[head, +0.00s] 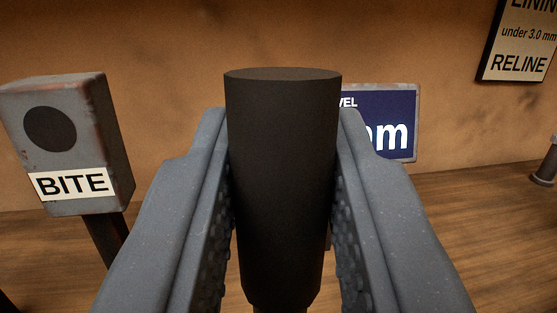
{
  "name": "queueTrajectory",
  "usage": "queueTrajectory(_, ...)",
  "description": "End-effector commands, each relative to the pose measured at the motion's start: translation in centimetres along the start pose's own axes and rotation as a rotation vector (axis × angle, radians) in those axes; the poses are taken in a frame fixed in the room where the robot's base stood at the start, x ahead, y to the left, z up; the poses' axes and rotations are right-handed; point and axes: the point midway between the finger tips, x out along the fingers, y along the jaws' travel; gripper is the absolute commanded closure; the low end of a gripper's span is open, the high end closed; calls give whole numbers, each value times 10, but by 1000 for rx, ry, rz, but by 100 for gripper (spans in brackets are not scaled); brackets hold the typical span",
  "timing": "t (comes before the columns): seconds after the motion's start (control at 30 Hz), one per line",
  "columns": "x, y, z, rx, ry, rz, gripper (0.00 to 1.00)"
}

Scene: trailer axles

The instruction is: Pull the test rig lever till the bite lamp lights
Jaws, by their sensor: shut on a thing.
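A thick black cylindrical grip, the lever's handle (281,180), stands upright in the middle of the view. My gripper (282,150) is shut on it, with one grey finger on each side and textured pads facing the grip. The lever's lower part is mostly hidden below the grip. The bite lamp box (64,140) stands at the left on a dark post. Its round lamp (50,129) is dark, above a white label reading BITE.
A blue display sign (391,122) stands behind the right finger, mostly hidden, with letters "VEL" and "mm" partly showing. A sign reading RELINE under 3.0 mm (518,45) hangs on the tan wall. A dark post foot (545,170) stands at the right edge on the wooden surface.

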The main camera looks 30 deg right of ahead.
Motion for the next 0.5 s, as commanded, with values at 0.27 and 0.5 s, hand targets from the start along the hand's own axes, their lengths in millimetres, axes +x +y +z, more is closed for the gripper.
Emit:
queueTrajectory(0.27, -33, 8, 1, 28, 139, 9, 98)
queueTrajectory(0.5, -51, 11, -4, 46, 222, 13, 98)
